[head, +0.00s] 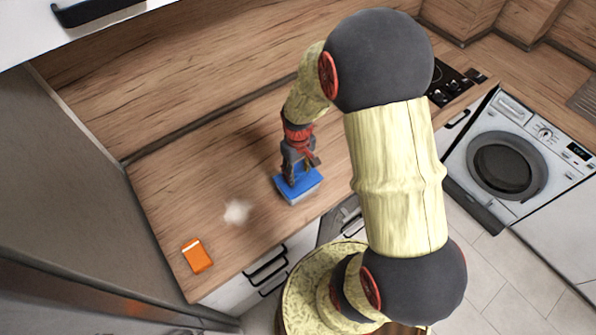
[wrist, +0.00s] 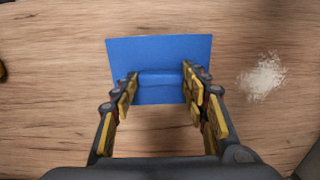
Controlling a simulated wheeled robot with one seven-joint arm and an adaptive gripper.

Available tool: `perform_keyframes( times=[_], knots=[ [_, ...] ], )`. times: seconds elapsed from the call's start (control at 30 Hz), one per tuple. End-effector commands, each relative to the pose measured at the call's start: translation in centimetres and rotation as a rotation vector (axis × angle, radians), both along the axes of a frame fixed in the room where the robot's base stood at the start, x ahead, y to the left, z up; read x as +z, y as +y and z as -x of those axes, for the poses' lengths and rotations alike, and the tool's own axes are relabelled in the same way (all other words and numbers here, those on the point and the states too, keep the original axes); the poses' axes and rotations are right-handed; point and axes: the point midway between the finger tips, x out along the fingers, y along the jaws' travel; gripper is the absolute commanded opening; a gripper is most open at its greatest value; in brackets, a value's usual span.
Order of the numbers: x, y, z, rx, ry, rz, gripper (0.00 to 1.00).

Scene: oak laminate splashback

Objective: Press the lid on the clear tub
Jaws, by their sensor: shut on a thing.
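The blue lid (head: 311,184) is flat and rectangular, with a raised grip bar on top. It sits over the tub (head: 301,198), whose pale, see-through side shows below the lid's front edge in the head view. I cannot tell whether the lid is fully seated. My gripper (head: 296,178) points down from above, shut on the lid's bar. In the wrist view the lid (wrist: 160,48) lies square between the fingers of my gripper (wrist: 160,83), and it hides the tub.
A whitish patch (head: 237,212) lies on the wood counter (head: 190,180) left of the tub; what it is I cannot tell. An orange box (head: 197,256) is near the counter's front left. A hob (head: 446,82) is at the right. Counter behind the tub is clear.

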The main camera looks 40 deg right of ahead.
Motion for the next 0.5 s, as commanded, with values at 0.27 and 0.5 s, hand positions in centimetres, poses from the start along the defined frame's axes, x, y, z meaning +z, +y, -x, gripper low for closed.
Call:
perform_keyframes(
  times=[0.27, 0.5],
  knots=[
    [-0.02, 0.00, -0.02, 0.000, 0.000, 0.000, 0.25],
    [-0.42, 0.00, -0.01, 0.000, 0.000, 0.000, 0.25]
  ],
)
